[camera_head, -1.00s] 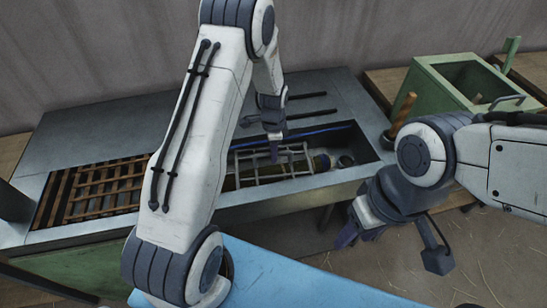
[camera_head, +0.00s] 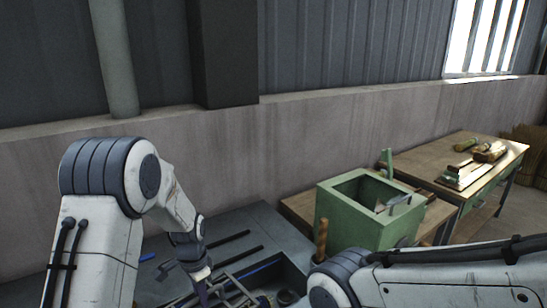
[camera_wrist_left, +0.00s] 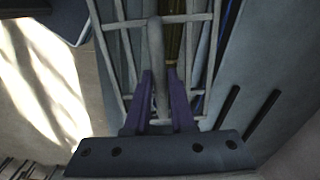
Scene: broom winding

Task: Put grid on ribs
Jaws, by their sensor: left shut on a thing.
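The grid is a pale grey metal frame with crossbars; part of it shows at the bottom of the head view (camera_head: 236,291) and more in the left wrist view (camera_wrist_left: 105,50). My left gripper (camera_head: 204,292) is at the grid, low in the head view. In the left wrist view its purple fingers (camera_wrist_left: 160,84) are shut on a bar of the grid. An olive rod (camera_wrist_left: 174,38) shows beneath the grid. I cannot tell whether the grid is raised. I cannot make out the ribs. My right gripper is below the head view.
The grey metal bench (camera_head: 232,222) has a recess and dark slots near the grid. A green box (camera_head: 340,215) stands right of it, with a wooden handle (camera_head: 322,238) in front. A wooden table (camera_head: 480,150) with brushes is farther right. The wall is close behind.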

